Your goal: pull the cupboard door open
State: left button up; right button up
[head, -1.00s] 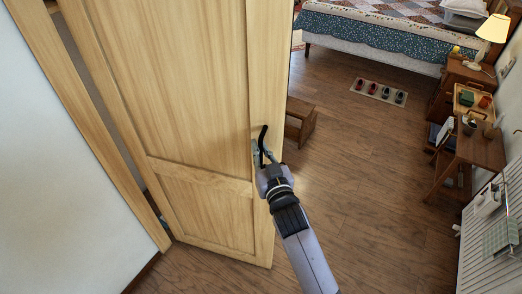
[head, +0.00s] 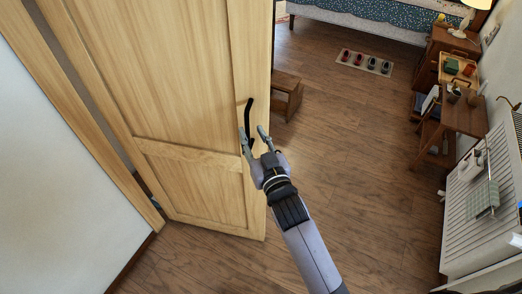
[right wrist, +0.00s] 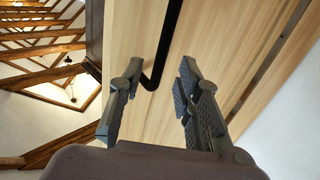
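The pale wooden cupboard door (head: 190,95) fills the left of the head view and stands swung out at an angle from its frame (head: 85,120), with a dark gap between them. Its black bar handle (head: 249,115) is near the right edge and also shows in the right wrist view (right wrist: 168,45). My right gripper (head: 254,133) is open at the handle's lower end. In the right wrist view my right gripper (right wrist: 158,85) has its fingers spread, with the handle's bent lower end between or just beyond them; no grip shows. My left gripper is out of view.
A wooden step stool (head: 286,95) stands just behind the door's free edge. Shoes lie on a mat (head: 342,58) beyond it. A small desk (head: 464,116) and a white radiator (head: 475,215) line the right wall. The wooden floor (head: 360,150) between is clear.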

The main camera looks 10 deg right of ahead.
jog(key=v, duration=0.7)
